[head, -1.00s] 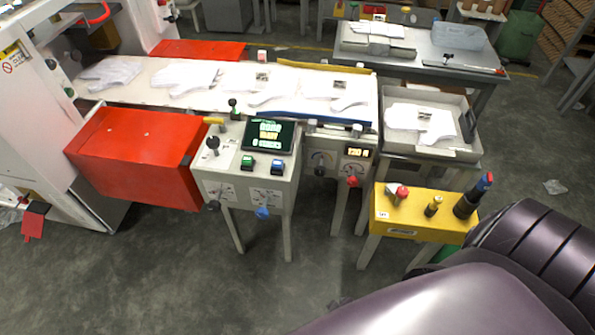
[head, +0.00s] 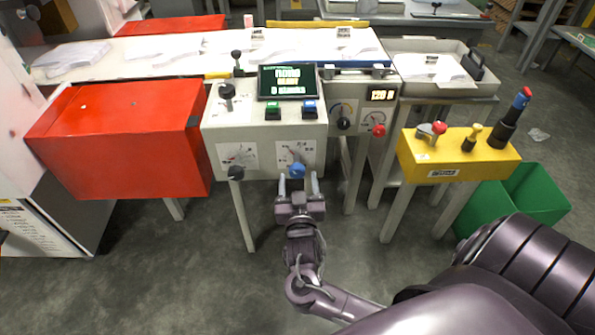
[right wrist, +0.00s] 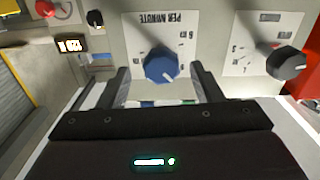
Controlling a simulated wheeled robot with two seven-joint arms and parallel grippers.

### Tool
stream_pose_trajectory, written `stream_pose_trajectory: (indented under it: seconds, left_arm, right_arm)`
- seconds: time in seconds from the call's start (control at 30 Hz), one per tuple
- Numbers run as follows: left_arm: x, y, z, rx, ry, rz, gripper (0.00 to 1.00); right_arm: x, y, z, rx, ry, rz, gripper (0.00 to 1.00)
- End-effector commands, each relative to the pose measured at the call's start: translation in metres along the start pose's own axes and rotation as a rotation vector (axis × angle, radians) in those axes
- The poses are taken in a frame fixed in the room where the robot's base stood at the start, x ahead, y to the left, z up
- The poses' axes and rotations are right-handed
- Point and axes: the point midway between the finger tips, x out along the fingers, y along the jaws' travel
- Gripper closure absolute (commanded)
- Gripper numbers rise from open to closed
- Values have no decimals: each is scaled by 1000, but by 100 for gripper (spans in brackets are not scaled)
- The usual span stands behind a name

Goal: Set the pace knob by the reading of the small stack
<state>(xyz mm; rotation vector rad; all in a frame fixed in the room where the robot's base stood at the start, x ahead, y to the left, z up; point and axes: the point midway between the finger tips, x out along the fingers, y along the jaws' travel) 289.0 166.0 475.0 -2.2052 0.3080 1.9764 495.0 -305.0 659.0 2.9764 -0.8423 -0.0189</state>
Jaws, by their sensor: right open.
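The blue knob (head: 297,170) sits on a dial plate on the front of the pale control box (head: 222,138). In the right wrist view, the blue knob (right wrist: 161,67) has a dial marked "PER MINUTE", upside down. My right gripper (head: 298,186) is open and empty just in front of it. In the right wrist view the fingers (right wrist: 161,84) stand either side of the knob, apart from it; contact cannot be told. A small white stack of gloves (head: 433,68) lies in the grey tray (head: 483,88) at right. My left gripper is not in view.
A black knob (head: 236,173) is left of the blue one. A lit screen (head: 287,82), too blurred to read fully, is above, with a small lit readout (head: 381,95) to the right. A red box (head: 120,140) and yellow control box (head: 463,152) flank the station.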

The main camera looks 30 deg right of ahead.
Motion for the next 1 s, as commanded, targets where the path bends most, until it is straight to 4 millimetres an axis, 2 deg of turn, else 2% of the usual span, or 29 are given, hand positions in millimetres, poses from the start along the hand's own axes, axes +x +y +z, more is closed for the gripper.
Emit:
stream_pose_trajectory:
  seconds: [0.1,0.3,0.67,1.0]
  left_arm:
    - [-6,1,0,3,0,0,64]
    - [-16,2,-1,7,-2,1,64]
    - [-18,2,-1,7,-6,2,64]
    - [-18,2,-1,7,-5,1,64]
  right_arm:
    - [22,0,0,-1,3,-1,41]
    - [45,-1,1,-1,0,-2,41]
    - [51,0,1,-2,-2,-2,41]
    - [50,0,1,-1,-2,-2,85]
